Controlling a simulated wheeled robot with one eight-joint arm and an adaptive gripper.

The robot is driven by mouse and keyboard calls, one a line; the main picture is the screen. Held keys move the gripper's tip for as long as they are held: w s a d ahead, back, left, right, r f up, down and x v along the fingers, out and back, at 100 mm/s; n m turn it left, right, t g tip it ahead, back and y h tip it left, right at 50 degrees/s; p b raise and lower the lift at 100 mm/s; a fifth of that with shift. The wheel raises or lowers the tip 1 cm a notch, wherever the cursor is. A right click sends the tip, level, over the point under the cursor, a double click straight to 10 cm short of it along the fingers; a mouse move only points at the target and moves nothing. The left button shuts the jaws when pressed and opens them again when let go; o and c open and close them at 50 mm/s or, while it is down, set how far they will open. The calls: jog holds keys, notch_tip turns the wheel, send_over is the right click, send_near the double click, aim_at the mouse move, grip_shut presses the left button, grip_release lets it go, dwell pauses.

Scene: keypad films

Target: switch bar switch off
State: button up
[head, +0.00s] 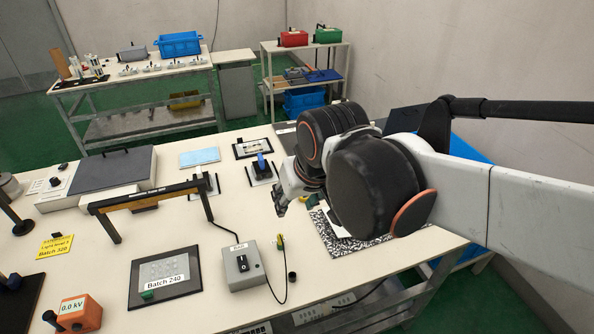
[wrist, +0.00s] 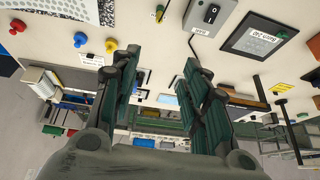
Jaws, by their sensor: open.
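The bar switch is a small grey box (head: 243,268) with a black rocker (head: 242,263) and a white label on top, on the front middle of the table. In the wrist view the box (wrist: 207,14) is at the top edge, partly cut off, beyond the right fingertip. A cable joins it to a long black bar (head: 150,195) on legs. The rocker's position is too small to tell. My gripper (head: 281,202) hangs above the table, behind and right of the box in the head view. It is open and empty in the wrist view (wrist: 160,62), apart from the box.
A dark framed plate labelled Batch 240 (head: 165,292) lies left of the box. An orange meter (head: 80,312) stands at front left. A speckled board (head: 340,243) lies under my arm. A small yellow-green item (head: 280,242) and a black cable lie right of the box.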

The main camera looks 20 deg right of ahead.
jog(key=shift+t, duration=0.5)
jog(key=shift+s+d+r+p, duration=0.1)
jog(key=shift+s+d+r, duration=0.1)
jog(key=shift+s, duration=0.45)
jog(key=shift+s+d+r+p, duration=0.1)
jog(key=shift+s+d+r, duration=0.1)
jog(key=shift+s, duration=0.5)
jog(key=shift+s+d+r+p, duration=0.1)
jog(key=shift+s+d+r, duration=0.1)
jog(key=shift+s, duration=0.45)
jog(key=shift+s, duration=0.1)
jog(key=shift+s+d+f+t, duration=0.15)
jog(key=shift+s+d, duration=0.1)
jog(key=shift+s, duration=0.3)
jog(key=shift+s+d+t, duration=0.15)
jog(key=shift+s+d, duration=0.05)
jog(key=shift+s, duration=0.3)
